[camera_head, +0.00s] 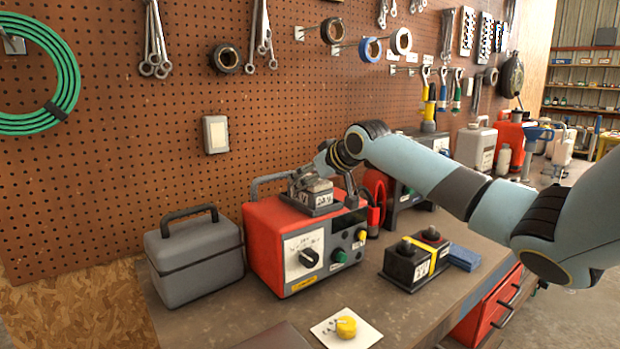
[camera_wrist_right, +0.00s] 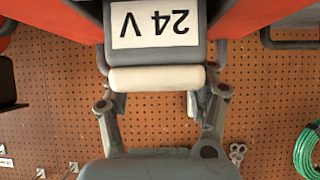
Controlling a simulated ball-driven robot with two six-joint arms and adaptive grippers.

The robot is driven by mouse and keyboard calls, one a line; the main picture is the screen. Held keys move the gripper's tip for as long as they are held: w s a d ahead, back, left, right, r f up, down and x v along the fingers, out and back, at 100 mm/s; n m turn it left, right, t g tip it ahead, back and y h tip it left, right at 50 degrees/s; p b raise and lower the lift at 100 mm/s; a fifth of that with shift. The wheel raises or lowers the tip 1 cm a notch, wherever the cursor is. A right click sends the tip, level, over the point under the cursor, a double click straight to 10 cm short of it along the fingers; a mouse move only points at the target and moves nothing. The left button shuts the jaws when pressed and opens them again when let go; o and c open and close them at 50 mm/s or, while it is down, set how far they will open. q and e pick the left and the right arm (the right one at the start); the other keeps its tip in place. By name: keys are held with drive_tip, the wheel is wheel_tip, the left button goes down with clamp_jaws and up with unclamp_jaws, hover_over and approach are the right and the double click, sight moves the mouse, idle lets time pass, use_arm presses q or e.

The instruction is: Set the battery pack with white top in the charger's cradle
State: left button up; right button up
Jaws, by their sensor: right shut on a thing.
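The battery pack with white top (camera_head: 320,198) is grey with a "24 V" label. It stands upright at the charger's cradle (camera_head: 300,207), on top of the red charger (camera_head: 268,240). I cannot tell whether it rests fully on the cradle floor. My right gripper (camera_head: 318,184) reaches in from the right and is shut on the pack's top. In the right wrist view the pack's white top (camera_wrist_right: 155,78) sits between the fingers, with the label (camera_wrist_right: 153,24) upside down. The fingers partly hide the pack in the head view. My left gripper is not in view.
A grey case (camera_head: 195,262) stands left of the charger. A yellow knob on a white card (camera_head: 346,327) lies in front. The pegboard rises behind.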

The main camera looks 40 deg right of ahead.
drive_tip(key=shift+r, duration=0.1)
drive_tip(key=o, duration=1.7)
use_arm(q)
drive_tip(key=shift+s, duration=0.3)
use_arm(e)
drive_tip(key=shift+s, duration=0.15)
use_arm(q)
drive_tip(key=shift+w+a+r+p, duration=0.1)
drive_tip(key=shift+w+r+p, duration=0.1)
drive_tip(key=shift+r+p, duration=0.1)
use_arm(e)
drive_tip(key=shift+v, duration=5.9)
